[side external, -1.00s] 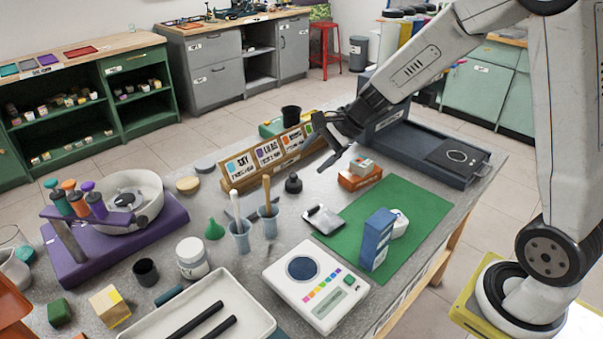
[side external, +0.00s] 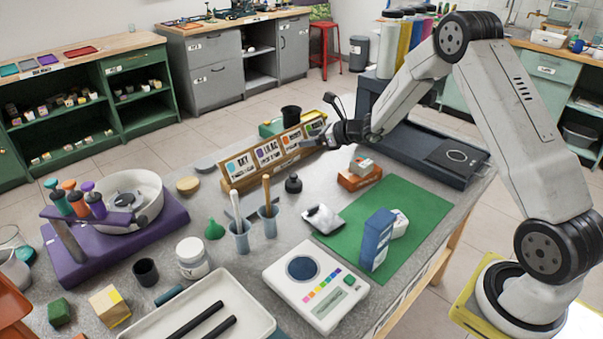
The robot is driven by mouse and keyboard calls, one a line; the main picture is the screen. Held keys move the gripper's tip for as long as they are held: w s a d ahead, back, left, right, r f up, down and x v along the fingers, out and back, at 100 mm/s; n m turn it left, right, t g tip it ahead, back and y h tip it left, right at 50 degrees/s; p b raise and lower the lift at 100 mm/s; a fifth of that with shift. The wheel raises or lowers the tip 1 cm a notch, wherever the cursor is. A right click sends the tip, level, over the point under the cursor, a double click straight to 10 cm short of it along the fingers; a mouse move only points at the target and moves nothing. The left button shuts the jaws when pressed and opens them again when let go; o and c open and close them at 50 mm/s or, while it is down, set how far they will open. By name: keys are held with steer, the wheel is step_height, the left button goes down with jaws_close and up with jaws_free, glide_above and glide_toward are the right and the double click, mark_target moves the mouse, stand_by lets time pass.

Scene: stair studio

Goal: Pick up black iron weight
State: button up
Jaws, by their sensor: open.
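The black iron weight (side external: 293,184) is a small, dark, squat piece with a knob on top. It stands upright on the grey table, in front of the wooden card rack and left of the orange box. My gripper (side external: 319,121) is open and empty, above and behind the weight near the right end of the rack. It is tilted sideways, pointing left, and is clearly apart from the weight. The exact place of its fingertips is hard to see against the rack.
The card rack (side external: 272,158) stands close behind the weight. An orange box (side external: 360,178) is to its right, two blue cups (side external: 268,222) with sticks are in front, and a green mat (side external: 413,207) lies right. A scale (side external: 315,289) is nearer the front. Bare table surrounds the weight.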

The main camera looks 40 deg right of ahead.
glide_toward(297, 179)
steer(key=x, duration=0.5)
steer(key=shift+r, duration=0.15)
steer(key=shift+w, duration=0.1)
steer(key=shift+x, duration=1.3)
steer(key=shift+w+a, duration=0.1)
steer(key=shift+x, duration=2.5)
jaws_close()
steer(key=shift+f, duration=0.2)
